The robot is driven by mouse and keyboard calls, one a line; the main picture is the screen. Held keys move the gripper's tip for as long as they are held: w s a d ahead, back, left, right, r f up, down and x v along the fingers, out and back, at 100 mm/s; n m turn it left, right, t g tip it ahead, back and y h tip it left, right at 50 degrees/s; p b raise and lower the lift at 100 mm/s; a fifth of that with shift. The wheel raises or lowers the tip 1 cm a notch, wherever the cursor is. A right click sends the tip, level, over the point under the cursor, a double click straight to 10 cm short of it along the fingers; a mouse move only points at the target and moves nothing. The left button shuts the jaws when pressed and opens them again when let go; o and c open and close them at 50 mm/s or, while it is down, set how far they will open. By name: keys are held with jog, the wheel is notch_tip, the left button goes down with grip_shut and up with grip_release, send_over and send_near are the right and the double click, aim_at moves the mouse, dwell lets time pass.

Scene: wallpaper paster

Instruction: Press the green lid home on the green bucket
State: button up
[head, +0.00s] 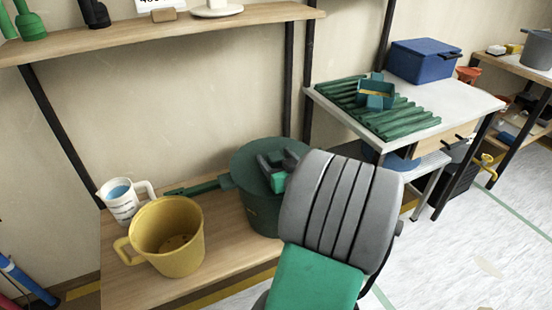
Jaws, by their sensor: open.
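The dark green bucket (262,215) stands on the low wooden shelf, partly hidden on its right by my arm. The green lid (252,153) lies over the top of the bucket. Whether it is fully seated or a little raised cannot be told from this view. My gripper (273,170) is open, with its dark fingers over the middle of the lid. My wrist hides the right side of the bucket and lid, and I cannot tell whether the fingers touch the lid.
An upper shelf (150,31) hangs above. A white table (452,100) holds a blue box (424,61).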

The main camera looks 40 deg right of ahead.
aim_at(279, 162)
jog(key=v, duration=0.7)
jog(key=shift+s, duration=0.4)
jog(key=shift+a, duration=0.1)
